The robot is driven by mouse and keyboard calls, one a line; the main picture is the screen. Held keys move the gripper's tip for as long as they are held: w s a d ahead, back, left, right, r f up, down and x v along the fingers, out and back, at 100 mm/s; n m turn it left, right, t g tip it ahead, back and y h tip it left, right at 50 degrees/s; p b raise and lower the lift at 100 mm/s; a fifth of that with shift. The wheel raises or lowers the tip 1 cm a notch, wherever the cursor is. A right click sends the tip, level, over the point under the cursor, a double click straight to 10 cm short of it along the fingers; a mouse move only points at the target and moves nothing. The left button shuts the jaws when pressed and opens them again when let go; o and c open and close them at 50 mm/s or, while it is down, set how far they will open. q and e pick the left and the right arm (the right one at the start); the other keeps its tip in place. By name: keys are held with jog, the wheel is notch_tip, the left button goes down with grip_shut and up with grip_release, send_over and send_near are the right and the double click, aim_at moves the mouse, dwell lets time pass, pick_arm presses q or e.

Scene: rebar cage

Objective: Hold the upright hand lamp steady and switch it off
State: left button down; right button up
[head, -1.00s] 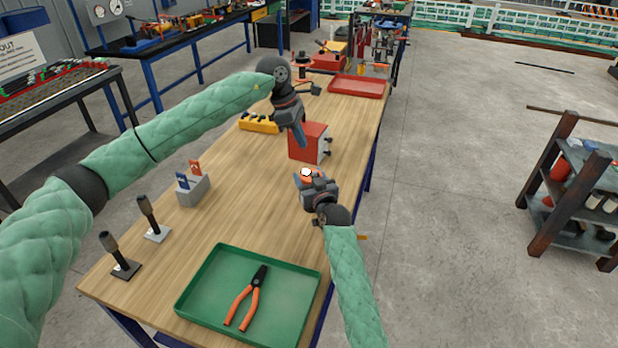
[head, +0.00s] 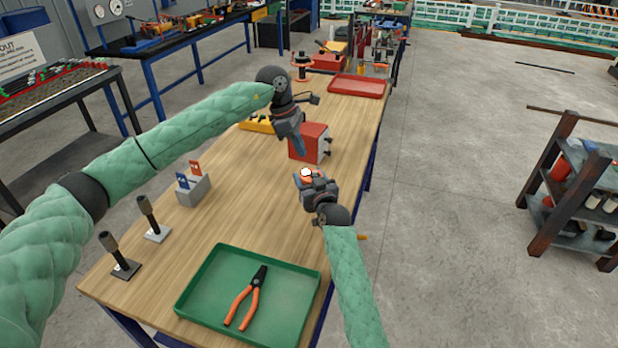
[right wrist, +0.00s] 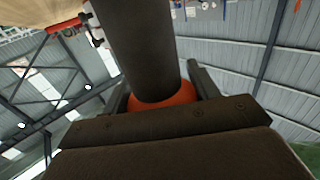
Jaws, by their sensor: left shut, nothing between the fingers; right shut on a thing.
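The hand lamp (head: 306,173) shows in the head view as a small orange head with a bright white spot, so it looks lit. My right gripper (head: 309,181) is shut on it, and hides most of its body. In the right wrist view, the lamp's dark cylinder (right wrist: 140,45) and orange part (right wrist: 168,98) stand between the fingers. My left gripper (head: 300,150) is shut and empty, pointing down beyond the lamp and apart from it. It overlaps the left side of a red box in the picture. The lamp's switch cannot be made out.
The red box (head: 318,140) with dark knobs stands just beyond the lamp. A green tray (head: 205,270) with orange-handled pliers (head: 247,297) lies at the near end. A grey holder (head: 196,190) and two dark upright tools stand at the left. The middle of the wooden bench is clear.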

pick_arm(q)
jog(key=s+a+f, duration=0.1)
jog(key=s+f, duration=0.3)
jog(key=f, duration=0.2)
notch_tip(320, 180, up, 9)
jog(key=n+t+h, duration=0.2)
jog(key=t, duration=0.6)
send_over(312, 177)
jog(key=shift+n, duration=0.3)
jog(key=shift+f, duration=4.5)
jog(key=shift+s+f, duration=0.1)
jog(key=shift+f, duration=0.35)
